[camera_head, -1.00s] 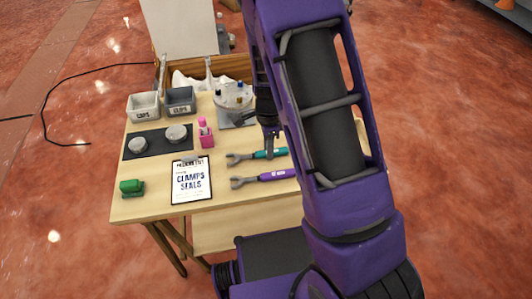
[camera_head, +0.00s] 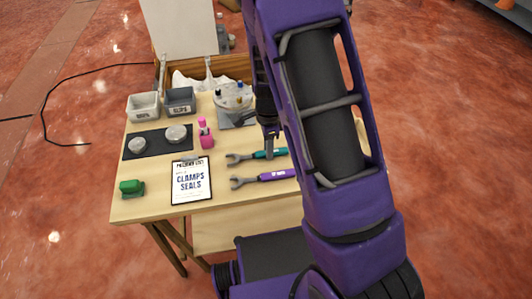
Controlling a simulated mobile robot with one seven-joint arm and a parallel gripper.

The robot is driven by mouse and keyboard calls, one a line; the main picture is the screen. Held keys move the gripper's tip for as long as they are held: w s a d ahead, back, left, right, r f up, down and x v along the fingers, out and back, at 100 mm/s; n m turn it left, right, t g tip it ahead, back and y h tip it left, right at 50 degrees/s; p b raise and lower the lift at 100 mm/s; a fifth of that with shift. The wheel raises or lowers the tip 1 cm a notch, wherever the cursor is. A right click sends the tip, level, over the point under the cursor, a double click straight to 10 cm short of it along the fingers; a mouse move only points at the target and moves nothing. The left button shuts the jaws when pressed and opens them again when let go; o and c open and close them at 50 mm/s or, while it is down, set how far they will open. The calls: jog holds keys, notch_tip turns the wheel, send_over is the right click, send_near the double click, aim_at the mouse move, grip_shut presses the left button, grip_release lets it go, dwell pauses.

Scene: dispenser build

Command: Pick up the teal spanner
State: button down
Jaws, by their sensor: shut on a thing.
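The teal spanner (camera_head: 243,157) lies across the table, its grey open jaw pointing left and its teal handle to the right. My gripper (camera_head: 269,154) comes down from above onto the handle and is shut on it. The spanner shows at table height; I cannot tell whether it is clear of the surface. My arm hides part of the gripper and the area to the right. A purple spanner (camera_head: 265,178) lies just in front of the teal one, apart from it.
A clipboard (camera_head: 191,181) with printed text lies to the left. A green object (camera_head: 131,188) is at the front left. A pink bottle (camera_head: 206,136), a dark mat (camera_head: 157,142) with two round grey pieces, two bins (camera_head: 180,98) and a round holder (camera_head: 233,97) stand behind.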

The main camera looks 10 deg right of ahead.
jog(key=shift+r, duration=0.1)
notch_tip(320, 180, up, 10)
jog(key=p, duration=0.2)
dwell(0.3)
jog(key=c, duration=1.3)
grip_release()
grip_shut()
